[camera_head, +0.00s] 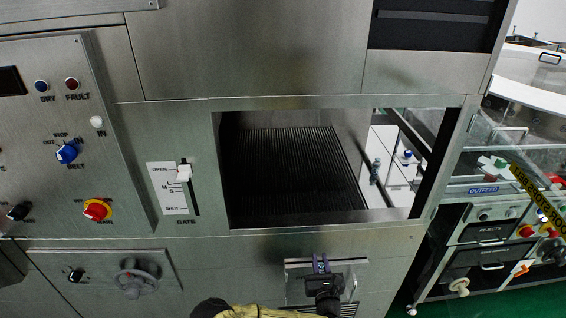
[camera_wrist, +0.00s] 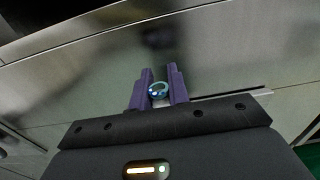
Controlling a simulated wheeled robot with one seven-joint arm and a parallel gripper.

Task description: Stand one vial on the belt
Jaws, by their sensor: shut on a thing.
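My gripper (camera_wrist: 158,90) is shut on a vial (camera_wrist: 158,91). In the wrist view the vial shows as a small round end with a bluish rim between the two purple fingers. The belt (camera_head: 290,170) is a dark ribbed surface inside the opening, above and behind my gripper in the picture. No vial can be made out on the belt.
The opening's lower sill (camera_head: 320,225) lies between my gripper and the belt. A gate slider (camera_head: 184,174) and a control panel (camera_head: 70,130) are to the left. A clear-fronted box (camera_head: 297,270) is behind my gripper. Another machine (camera_head: 500,230) stands at the right.

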